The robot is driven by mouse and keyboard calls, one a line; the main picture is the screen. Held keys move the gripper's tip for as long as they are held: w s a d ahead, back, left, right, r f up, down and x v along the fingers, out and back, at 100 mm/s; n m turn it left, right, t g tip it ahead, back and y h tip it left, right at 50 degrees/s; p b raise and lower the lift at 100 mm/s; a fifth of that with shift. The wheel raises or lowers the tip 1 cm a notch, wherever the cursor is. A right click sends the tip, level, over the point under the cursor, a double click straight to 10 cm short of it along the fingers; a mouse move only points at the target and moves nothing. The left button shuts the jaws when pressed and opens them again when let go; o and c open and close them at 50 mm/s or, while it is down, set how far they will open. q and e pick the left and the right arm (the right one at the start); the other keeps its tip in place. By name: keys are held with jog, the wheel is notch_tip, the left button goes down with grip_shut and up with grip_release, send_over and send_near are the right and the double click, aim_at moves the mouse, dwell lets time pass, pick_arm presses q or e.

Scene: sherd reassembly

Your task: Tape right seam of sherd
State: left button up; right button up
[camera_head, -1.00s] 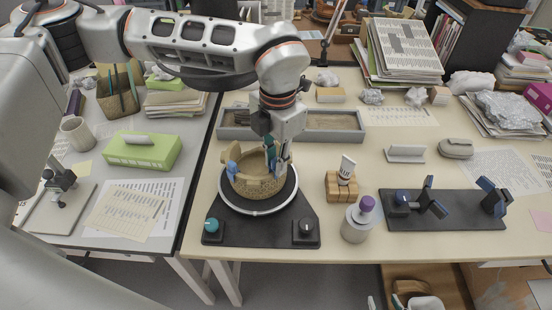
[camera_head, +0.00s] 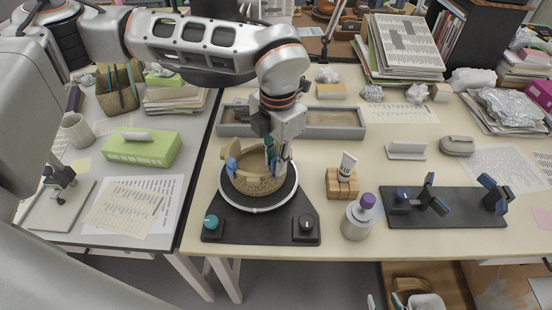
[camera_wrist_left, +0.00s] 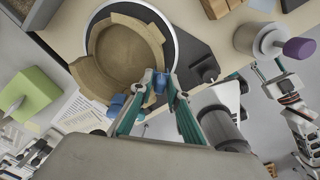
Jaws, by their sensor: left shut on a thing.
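The tan sherd bowl (camera_head: 258,183) sits on the round turntable (camera_head: 283,203) of a black base. In the wrist view the bowl (camera_wrist_left: 125,55) has a raised sherd (camera_wrist_left: 90,79) at its rim. A blue strip (camera_head: 231,165) is on the bowl's left side; a blue piece (camera_wrist_left: 117,104) also shows beside my fingers in the wrist view. My left gripper (camera_head: 277,165) is at the bowl's right rim, shut on a small blue piece (camera_wrist_left: 160,83) against the wall; its exact contact is partly hidden. My right gripper (camera_wrist_left: 272,80) shows at the wrist view's right edge, its jaws unclear.
A black stand with blue-padded clamps (camera_head: 440,208) lies further right. A grey tray (camera_head: 335,123) lies behind. The front-right table edge is clear.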

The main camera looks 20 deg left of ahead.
pick_arm(q)
jog(key=shift+f, duration=0.3)
dwell(0.9)
jog(key=o, duration=0.8)
notch_tip(320, 180, up, 12)
jog(key=shift+s+d+r, duration=0.1)
dwell(0.4)
